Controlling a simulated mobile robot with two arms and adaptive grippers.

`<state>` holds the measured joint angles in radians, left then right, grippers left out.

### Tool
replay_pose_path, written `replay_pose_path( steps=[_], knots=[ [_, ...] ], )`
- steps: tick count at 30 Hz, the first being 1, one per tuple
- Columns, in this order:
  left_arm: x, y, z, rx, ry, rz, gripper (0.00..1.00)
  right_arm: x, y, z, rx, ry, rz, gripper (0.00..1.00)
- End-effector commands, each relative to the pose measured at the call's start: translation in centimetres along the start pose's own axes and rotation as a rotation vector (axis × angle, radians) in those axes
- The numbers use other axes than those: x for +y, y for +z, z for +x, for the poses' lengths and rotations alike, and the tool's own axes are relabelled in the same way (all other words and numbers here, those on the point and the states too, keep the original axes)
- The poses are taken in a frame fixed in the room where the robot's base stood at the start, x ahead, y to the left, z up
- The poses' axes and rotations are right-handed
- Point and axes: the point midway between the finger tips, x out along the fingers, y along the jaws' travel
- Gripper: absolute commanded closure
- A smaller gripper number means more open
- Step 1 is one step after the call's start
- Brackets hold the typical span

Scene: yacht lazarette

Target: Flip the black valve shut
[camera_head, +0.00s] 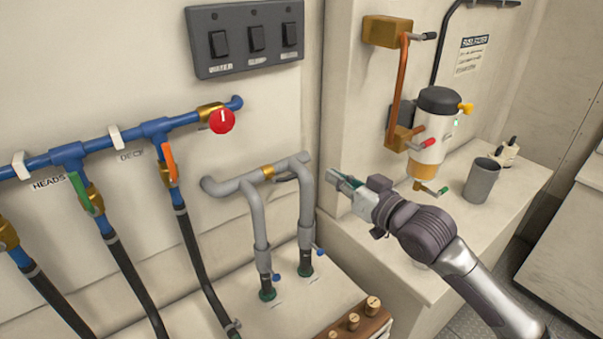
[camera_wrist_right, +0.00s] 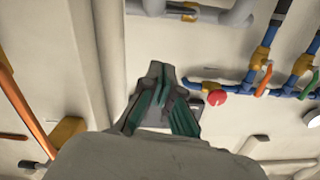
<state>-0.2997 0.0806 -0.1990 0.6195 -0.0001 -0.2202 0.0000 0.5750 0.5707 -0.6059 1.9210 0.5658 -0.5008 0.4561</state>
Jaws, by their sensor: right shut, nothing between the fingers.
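A brass valve (camera_head: 267,172) with a dark lever (camera_head: 286,178) sits in the grey pipe loop on the wall in the head view. The lever lies roughly along the top pipe and is the only dark valve handle I make out. The valve also shows at the top of the right wrist view (camera_wrist_right: 182,10), with its dark lever beside it. My right gripper (camera_head: 338,180) is shut and empty, to the right of the grey loop and apart from the lever. Its green-lined fingers show in the wrist view (camera_wrist_right: 160,72). My left gripper is not in view.
A blue manifold (camera_head: 152,128) with red (camera_head: 222,121), orange (camera_head: 170,162) and green (camera_head: 79,190) handles is at left. A black switch panel (camera_head: 246,40) is above. A white-and-black filter (camera_head: 433,130) and grey cup (camera_head: 482,181) are at right. A wooden block with brass plugs (camera_head: 353,321) lies below.

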Motion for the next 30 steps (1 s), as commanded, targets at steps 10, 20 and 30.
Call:
replay_pose_path(
  steps=[10,20,30],
  knots=[
    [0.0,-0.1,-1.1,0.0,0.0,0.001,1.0,-0.1,-0.3,2.5,0.0,0.0,0.002,1.0],
    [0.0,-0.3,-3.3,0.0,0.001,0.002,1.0,-0.1,-0.4,9.4,-0.001,0.001,0.0,1.0],
    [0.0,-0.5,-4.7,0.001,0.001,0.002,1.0,0.0,3.5,10.9,-0.002,0.002,0.0,1.0]
  ],
)
